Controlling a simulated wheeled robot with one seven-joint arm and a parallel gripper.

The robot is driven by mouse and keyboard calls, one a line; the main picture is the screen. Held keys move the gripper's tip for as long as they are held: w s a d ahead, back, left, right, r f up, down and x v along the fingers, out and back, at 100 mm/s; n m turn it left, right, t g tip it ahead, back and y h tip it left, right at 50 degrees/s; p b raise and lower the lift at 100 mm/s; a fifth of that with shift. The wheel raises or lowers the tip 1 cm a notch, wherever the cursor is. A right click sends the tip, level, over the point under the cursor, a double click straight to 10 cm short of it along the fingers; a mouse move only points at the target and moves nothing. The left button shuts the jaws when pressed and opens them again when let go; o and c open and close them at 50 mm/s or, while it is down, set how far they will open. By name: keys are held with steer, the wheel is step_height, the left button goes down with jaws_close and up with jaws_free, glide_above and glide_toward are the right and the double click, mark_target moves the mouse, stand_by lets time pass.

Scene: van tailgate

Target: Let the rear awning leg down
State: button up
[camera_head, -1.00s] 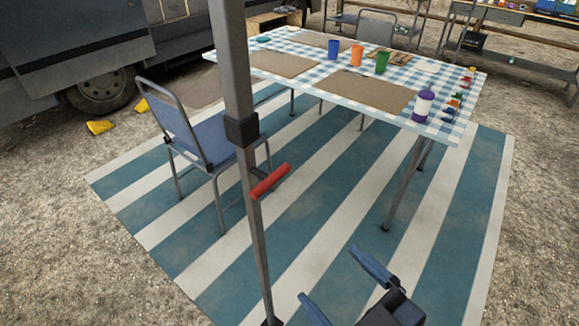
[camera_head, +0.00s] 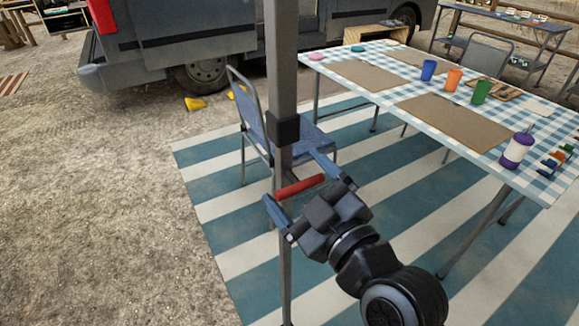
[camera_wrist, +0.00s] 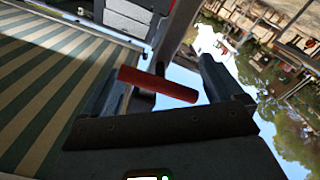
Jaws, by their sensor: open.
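The awning leg (camera_head: 283,75) is a grey upright post with a dark collar (camera_head: 284,130) partway up and a thinner lower section. A red handle (camera_head: 300,187) sticks out from the leg below the collar. My gripper (camera_head: 293,180) is open at the handle, with one blue-grey finger on each side of it in the head view. In the wrist view the red handle (camera_wrist: 157,84) lies crosswise between the spread fingers, with the post behind it. I cannot tell whether the fingers touch it. The foot of the leg is at the bottom edge of the head view.
A blue folding chair (camera_head: 250,110) stands just behind the leg. A table with a checked cloth (camera_head: 345,55) is at the right, with cups, brown mats and a purple-and-white bottle (camera_head: 517,150).

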mark_target(287, 172)
steer(key=shift+x, duration=1.85)
steer(key=shift+c, duration=0.4)
steer(key=c, duration=1.3)
step_height(287, 172, down, 12)
steer(key=b, duration=1.1)
steer(key=shift+b, duration=0.35)
steer(key=o, duration=1.4)
steer(key=shift+s, duration=0.1)
steer(key=shift+v, duration=3.85)
